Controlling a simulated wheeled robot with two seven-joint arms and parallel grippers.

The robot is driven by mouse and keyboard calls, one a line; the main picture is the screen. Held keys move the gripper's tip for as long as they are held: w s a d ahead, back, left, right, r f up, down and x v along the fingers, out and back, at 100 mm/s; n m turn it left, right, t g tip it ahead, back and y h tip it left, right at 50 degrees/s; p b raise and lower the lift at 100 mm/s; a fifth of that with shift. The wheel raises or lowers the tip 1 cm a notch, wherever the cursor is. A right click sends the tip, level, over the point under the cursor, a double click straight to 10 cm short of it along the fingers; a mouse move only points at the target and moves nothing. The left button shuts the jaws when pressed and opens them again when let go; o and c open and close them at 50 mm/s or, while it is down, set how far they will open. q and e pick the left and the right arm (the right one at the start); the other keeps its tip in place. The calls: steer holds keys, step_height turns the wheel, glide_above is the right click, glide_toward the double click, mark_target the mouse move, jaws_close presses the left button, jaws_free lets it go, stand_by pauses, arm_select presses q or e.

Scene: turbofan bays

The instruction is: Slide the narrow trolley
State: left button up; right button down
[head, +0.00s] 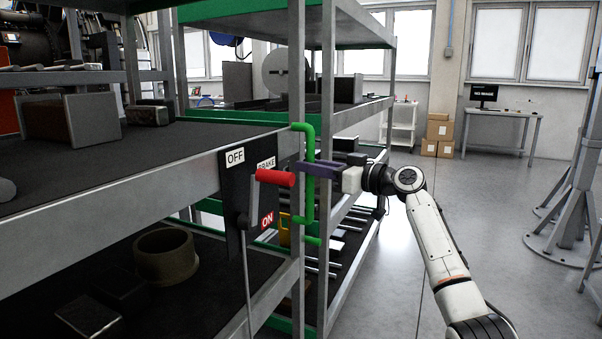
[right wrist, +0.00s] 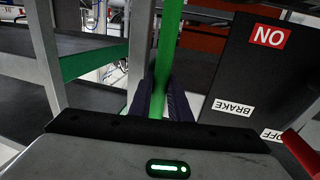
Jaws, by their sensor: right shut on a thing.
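A grey metal shelf trolley (head: 120,244) with dark shelf mats fills the left of the head view. An upright green handle (head: 310,145) is fixed to its corner post; it also shows in the right wrist view (right wrist: 170,45). My right gripper (head: 303,169) is shut on the green handle, one finger on each side (right wrist: 165,100). A dark brake plate (head: 236,185) with OFF, BRAKE and ON labels hangs beside the handle. A red lever grip (head: 275,178) sticks out in front of it; its exact setting is unclear. My left gripper is out of view.
A brown ring (head: 166,255) and dark boxes lie on the lower shelf. A metal box (head: 70,118) stands on the upper shelf. Another shelf unit (head: 362,120) stands close behind. Open grey floor (head: 395,285) lies to the right, with a grey stand (head: 572,190) at the far right.

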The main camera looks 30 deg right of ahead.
steer(key=shift+r, duration=0.15)
steer(key=c, duration=2)
jaws_free()
steer(key=shift+c, duration=0.2)
steer(key=o, duration=0.4)
steer(key=shift+w, duration=0.25)
steer(key=shift+s, duration=0.15)
steer(key=v, duration=1)
steer(key=shift+b, duration=0.35)
